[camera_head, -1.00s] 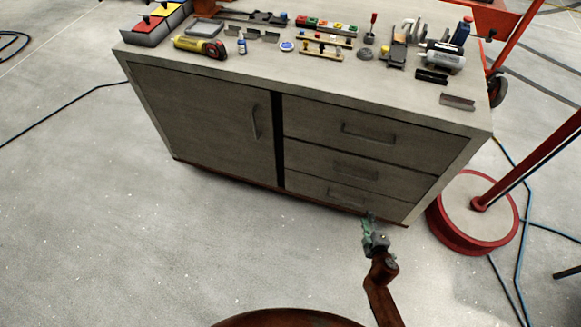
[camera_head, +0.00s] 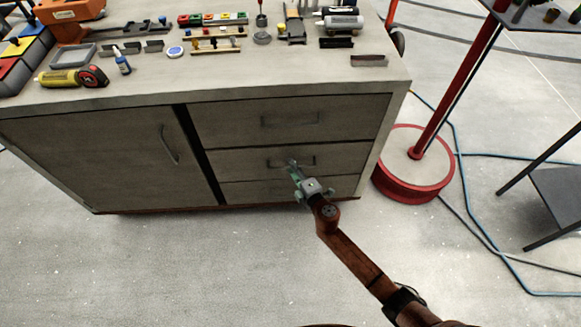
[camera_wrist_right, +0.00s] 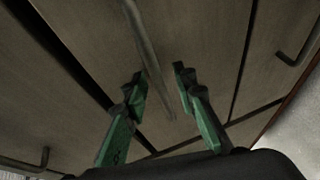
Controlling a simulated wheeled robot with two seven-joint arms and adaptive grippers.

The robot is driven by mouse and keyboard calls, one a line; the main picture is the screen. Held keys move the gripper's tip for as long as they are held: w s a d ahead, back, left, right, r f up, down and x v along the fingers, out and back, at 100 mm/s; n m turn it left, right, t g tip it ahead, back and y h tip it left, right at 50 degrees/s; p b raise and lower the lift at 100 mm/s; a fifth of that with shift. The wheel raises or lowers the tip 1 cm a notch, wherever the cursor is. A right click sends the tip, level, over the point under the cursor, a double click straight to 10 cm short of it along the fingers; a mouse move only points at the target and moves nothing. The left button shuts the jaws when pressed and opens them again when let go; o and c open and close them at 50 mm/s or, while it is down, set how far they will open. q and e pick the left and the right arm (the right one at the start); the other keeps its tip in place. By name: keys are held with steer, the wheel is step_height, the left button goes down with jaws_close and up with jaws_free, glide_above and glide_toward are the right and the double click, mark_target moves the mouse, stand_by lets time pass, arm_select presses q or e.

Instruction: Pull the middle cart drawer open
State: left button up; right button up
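The grey cart (camera_head: 95,105) has a door on the left and three drawers on the right. The middle drawer (camera_head: 228,163) looks shut, flush with its neighbours. Its bar handle (camera_head: 307,161) is partly hidden by my right gripper (camera_head: 294,167). In the right wrist view the handle (camera_wrist_right: 148,45) runs between the green fingers of my right gripper (camera_wrist_right: 159,76), which are open, one on each side of the bar with gaps. The middle drawer's front (camera_wrist_right: 205,35) lies behind it. My left gripper is not in view.
The top drawer (camera_head: 225,122) and bottom drawer (camera_head: 240,190) have similar handles. Tools and parts cover the cart top. A red round stand base (camera_head: 400,185) stands close to the cart's right side, with cables (camera_head: 470,222) on the floor. The floor in front is clear.

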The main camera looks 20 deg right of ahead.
steer(key=shift+w, duration=0.15)
steer(key=shift+c, duration=0.3)
jaws_close()
stand_by(0.4)
